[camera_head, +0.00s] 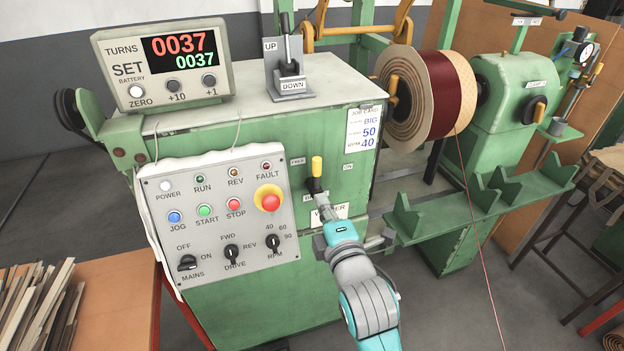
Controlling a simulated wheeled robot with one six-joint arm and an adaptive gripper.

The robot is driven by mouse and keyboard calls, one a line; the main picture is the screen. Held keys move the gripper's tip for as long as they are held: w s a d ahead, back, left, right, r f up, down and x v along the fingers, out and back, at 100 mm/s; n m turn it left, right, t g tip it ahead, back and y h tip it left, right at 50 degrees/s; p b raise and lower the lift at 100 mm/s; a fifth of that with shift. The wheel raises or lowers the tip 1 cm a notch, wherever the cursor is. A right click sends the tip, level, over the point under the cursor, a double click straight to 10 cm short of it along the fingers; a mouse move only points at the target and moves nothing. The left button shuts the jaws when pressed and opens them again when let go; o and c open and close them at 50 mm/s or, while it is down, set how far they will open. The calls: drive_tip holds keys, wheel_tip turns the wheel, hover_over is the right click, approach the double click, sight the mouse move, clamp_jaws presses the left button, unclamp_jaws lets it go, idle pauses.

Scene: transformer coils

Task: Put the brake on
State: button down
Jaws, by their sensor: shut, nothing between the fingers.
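A short lever with a yellow knob (317,166) stands about upright on the green cabinet's front, right of the control panel. A small label that seems to read FREE (297,161) is to its left, and an ON label (348,167) is to its right. Another small label below the lever is partly hidden by my gripper. My gripper (322,199) is shut and empty, its tips just below the lever's dark base. I cannot tell whether they touch it.
The control panel (222,220) with a red stop button (270,201) is close on the left. A green bracketed rail (480,205) is to the right. An UP/DOWN lever (285,50) stands on top.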

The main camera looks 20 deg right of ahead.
sight(319, 167)
drive_tip(key=w, duration=1)
drive_tip(key=shift+d, duration=0.3)
drive_tip(key=shift+d+r+m, duration=0.1)
drive_tip(key=shift+d+m, duration=0.2)
drive_tip(key=shift+m, duration=0.1)
drive_tip(key=shift+d+r+m, duration=0.1)
drive_tip(key=shift+d+m, duration=0.95)
drive_tip(key=shift+m, duration=0.25)
drive_tip(key=d+f+m, duration=0.2)
drive_tip(key=d+m, duration=0.4)
drive_tip(key=m, duration=0.2)
drive_tip(key=shift+f+m+g+y, duration=0.3)
drive_tip(key=shift+m, duration=0.1)
drive_tip(key=shift+s+d+f, duration=0.1)
drive_tip(key=shift+f, duration=0.05)
drive_tip(key=shift+s, duration=0.1)
